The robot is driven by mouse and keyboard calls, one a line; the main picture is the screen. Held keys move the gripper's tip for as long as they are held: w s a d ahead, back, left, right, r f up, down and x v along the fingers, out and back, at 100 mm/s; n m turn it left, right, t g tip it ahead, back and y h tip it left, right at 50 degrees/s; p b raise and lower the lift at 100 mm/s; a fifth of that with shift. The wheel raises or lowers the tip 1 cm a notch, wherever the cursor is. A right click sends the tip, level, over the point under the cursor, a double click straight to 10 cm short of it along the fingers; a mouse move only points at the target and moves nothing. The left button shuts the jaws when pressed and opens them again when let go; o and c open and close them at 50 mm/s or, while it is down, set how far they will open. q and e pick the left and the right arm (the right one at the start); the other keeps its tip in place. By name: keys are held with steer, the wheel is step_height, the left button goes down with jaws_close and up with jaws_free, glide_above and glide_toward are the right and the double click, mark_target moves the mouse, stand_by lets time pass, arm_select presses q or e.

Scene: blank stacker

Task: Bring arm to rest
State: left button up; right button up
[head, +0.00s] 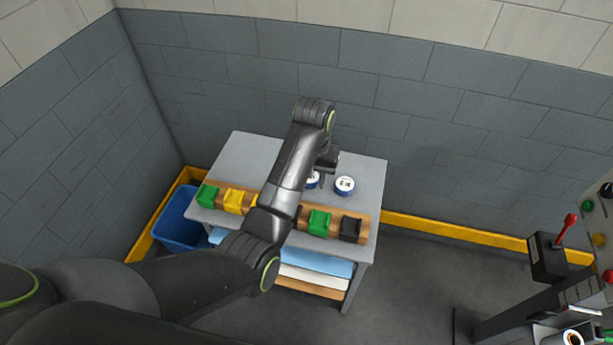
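My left arm reaches in from the lower left and stretches over the grey table. My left gripper (325,173) points down above the table, near two round blue-and-white pieces. One round piece (344,185) stands clear on the tabletop to the right of the gripper. The other round piece (313,180) is partly hidden behind the gripper and arm. The fingers are small and dark, and I cannot tell whether they are open or shut. My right gripper is not in view.
The grey table (255,150) bears a wooden strip (363,222) with green, yellow and black blocks along its front. A blue bin (178,222) stands left of it. Folded cloths lie on a shelf below. A control stand with a red-knobbed lever (568,226) is at the right.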

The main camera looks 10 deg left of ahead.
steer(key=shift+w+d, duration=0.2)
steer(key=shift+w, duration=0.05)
